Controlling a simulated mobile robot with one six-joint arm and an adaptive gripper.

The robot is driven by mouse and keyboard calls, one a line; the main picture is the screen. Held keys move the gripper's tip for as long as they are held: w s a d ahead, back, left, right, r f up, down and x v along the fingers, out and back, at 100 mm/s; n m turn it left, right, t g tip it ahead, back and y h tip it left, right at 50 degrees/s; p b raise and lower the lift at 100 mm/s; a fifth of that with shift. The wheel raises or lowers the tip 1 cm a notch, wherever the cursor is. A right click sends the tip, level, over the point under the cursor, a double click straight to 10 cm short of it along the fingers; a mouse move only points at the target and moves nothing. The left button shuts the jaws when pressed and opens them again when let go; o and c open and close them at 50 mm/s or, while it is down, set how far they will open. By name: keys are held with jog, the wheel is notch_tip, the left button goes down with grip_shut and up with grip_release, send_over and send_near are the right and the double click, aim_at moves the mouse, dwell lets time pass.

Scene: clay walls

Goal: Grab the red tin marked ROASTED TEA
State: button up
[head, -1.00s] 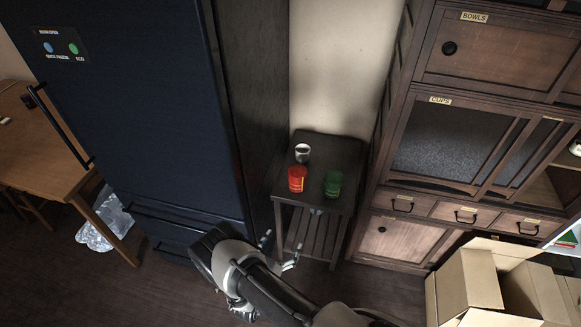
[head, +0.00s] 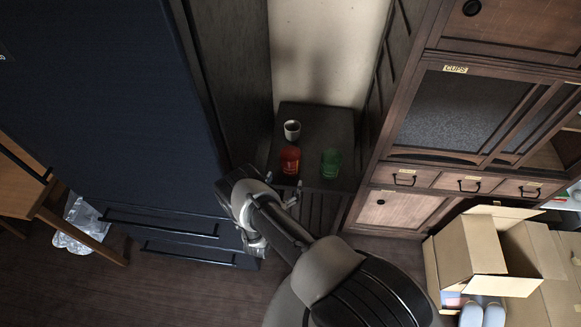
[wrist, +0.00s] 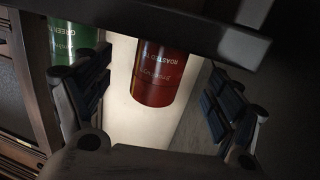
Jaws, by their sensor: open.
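The red tin (head: 290,160) stands on a small dark side table (head: 318,118), at its front left. My gripper (head: 283,188) is open and empty, just in front of the table near the tin. In the wrist view my gripper's fingers (wrist: 157,97) frame the tin from both sides, with a gap to it.
A green tin (head: 331,163), also in the wrist view (wrist: 73,40), stands right of the red one. A dark blue fridge (head: 120,130) is at left, a wooden cabinet (head: 400,207) at right. Open cardboard boxes (head: 470,255) sit on the floor.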

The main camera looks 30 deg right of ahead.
aim_at(288, 171)
jog(key=b+x, duration=0.2)
jog(key=x, duration=0.5)
jog(key=shift+w+r, duration=0.15)
jog(key=shift+w, duration=0.1)
jog(key=shift+c, duration=0.2)
jog(key=c, duration=1.2)
jog(key=shift+r, duration=0.1)
